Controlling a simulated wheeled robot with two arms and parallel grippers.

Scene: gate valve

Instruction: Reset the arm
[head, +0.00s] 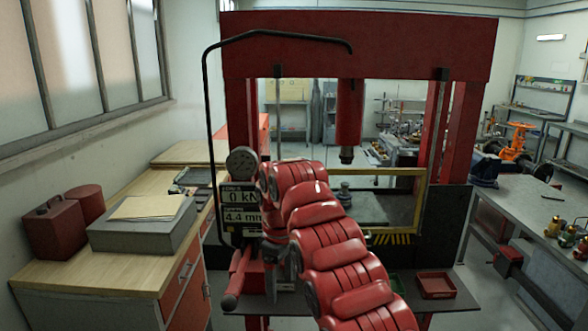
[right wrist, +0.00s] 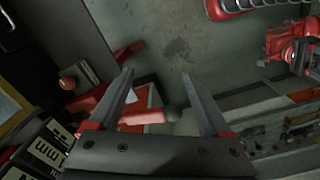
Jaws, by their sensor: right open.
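My right arm, red and segmented, reaches up the middle of the head view and bends down in front of the red press (head: 360,45). My right gripper (right wrist: 157,73) is open in the right wrist view, with its two grey fingers spread apart and nothing gripped. A red lever with a rounded end (right wrist: 172,113) shows behind and between the fingers; I cannot tell whether they touch it. In the head view a red lever (head: 238,280) slants down at the press's left side, and the gripper is mostly hidden by the arm. My left gripper is not in view.
A round gauge (head: 242,161) and a display (head: 241,207) reading 0 kN and 4.4 mm are close left of my arm. A wooden bench (head: 95,272) stands left, a grey workbench (head: 540,215) right. A red tray (head: 436,285) sits low at the right.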

